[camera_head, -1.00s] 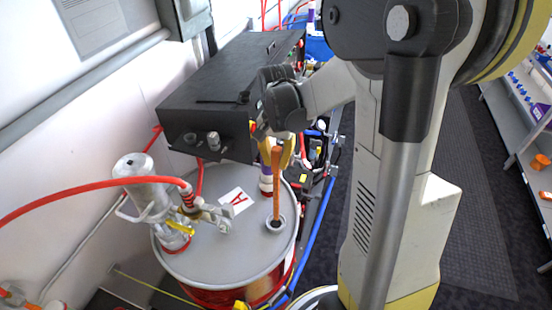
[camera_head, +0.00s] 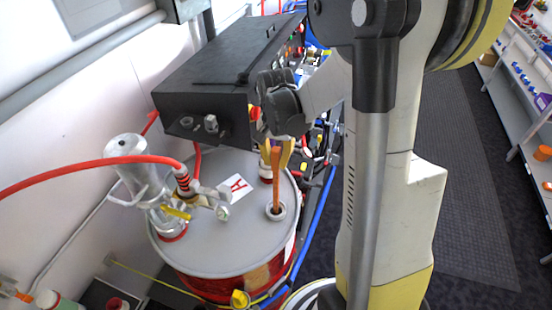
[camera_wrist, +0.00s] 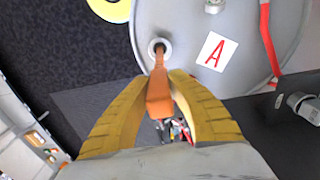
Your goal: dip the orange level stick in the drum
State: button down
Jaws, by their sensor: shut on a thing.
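The grey-lidded drum (camera_head: 215,243) stands upright at lower centre, with a red label "A" (camera_head: 235,186) on its lid. The orange level stick (camera_head: 276,180) stands nearly upright, its lower end inside the round opening (camera_head: 276,211) in the lid. Its submerged part is hidden. My gripper (camera_head: 278,150) is above the opening. In the wrist view the yellow fingers (camera_wrist: 160,80) are shut on the orange stick's upper part (camera_wrist: 159,97), and the stick runs down into the opening (camera_wrist: 158,47) of the drum lid (camera_wrist: 182,60).
A silver pump (camera_head: 135,170) with a red hose (camera_head: 90,170) stands on the lid's left side. A black box (camera_head: 215,80) sits behind the drum, close to my gripper. Blue hoses and fittings run right of the drum. A shelf (camera_head: 515,110) stands far right, beyond open floor.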

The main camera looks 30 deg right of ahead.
aim_at(276, 194)
jog(key=shift+f+b, duration=7)
jog(key=shift+f, duration=1.2)
